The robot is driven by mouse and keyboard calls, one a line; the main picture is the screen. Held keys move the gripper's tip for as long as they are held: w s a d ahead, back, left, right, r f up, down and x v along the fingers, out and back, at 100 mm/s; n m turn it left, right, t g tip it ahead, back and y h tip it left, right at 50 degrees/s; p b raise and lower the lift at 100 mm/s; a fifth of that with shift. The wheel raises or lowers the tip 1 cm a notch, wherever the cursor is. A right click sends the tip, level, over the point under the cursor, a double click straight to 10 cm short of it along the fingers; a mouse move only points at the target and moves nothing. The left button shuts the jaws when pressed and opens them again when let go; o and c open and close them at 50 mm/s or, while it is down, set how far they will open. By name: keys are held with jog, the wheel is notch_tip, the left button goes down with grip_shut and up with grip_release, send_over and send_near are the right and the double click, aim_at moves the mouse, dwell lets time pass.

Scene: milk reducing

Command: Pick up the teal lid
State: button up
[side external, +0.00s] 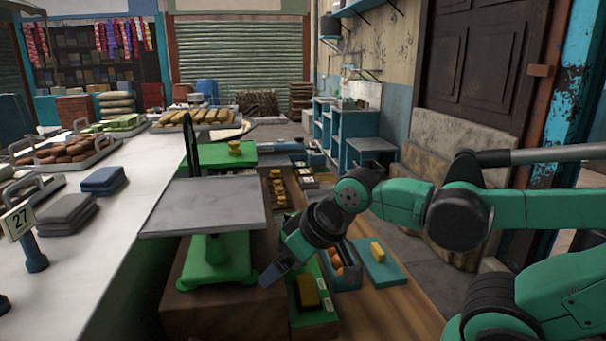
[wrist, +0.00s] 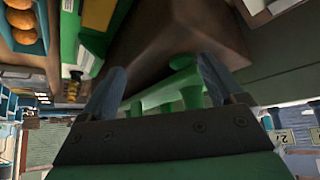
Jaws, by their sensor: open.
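A flat teal lid (side external: 392,273) lies on the wooden bench, to the right of my gripper in the side view. A small yellow block (side external: 378,252) sits on top of it. A grey-blue box (side external: 356,250) holding orange round items is just left of the lid. My gripper (side external: 268,278) points down near the green scale base, apart from the lid. In the wrist view my gripper (wrist: 160,80) has its two blue-grey fingers spread apart with nothing held between them. I cannot make out the lid in the wrist view.
A green scale (side external: 206,262) with a wide grey metal pan (side external: 205,205) stands left of my gripper on a brown wooden block (side external: 190,314). A green box (side external: 312,318) with a yellow bar lies close below my gripper. The bench's front right stretch is clear.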

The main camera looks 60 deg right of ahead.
aim_at(379, 248)
jog(key=shift+o, duration=0.9)
jog(key=d+m+g, duration=0.1)
jog(key=d, duration=0.1)
jog(key=w+d+m+h, duration=0.1)
jog(key=d, duration=0.2)
jog(key=d+m+g, duration=0.1)
jog(key=d, duration=0.2)
jog(key=shift+w+d+f+g, duration=0.2)
jog(key=shift+w+d+g, duration=0.05)
jog(key=shift+w+g, duration=0.05)
jog(key=d, duration=0.2)
jog(key=d+f+m+g, duration=0.1)
jog(key=d, duration=0.1)
jog(key=d+f+m+g, duration=0.1)
jog(key=d, duration=0.2)
jog(key=shift+s, duration=0.3)
jog(key=s+d+f+m+g, duration=0.1)
jog(key=s+d, duration=0.1)
jog(key=d, duration=0.1)
jog(key=s+d+f+m, duration=0.1)
jog(key=d+f, duration=0.1)
jog(key=d, duration=0.2)
jog(key=s+d+f+m+g+y, duration=0.1)
jog(key=s+d+f+m, duration=0.1)
jog(key=d, duration=0.2)
jog(key=shift+s+f+g, duration=0.25)
jog(key=shift+s+g, duration=0.05)
jog(key=shift+s+d+f, duration=0.1)
jog(key=shift+f, duration=2.75)
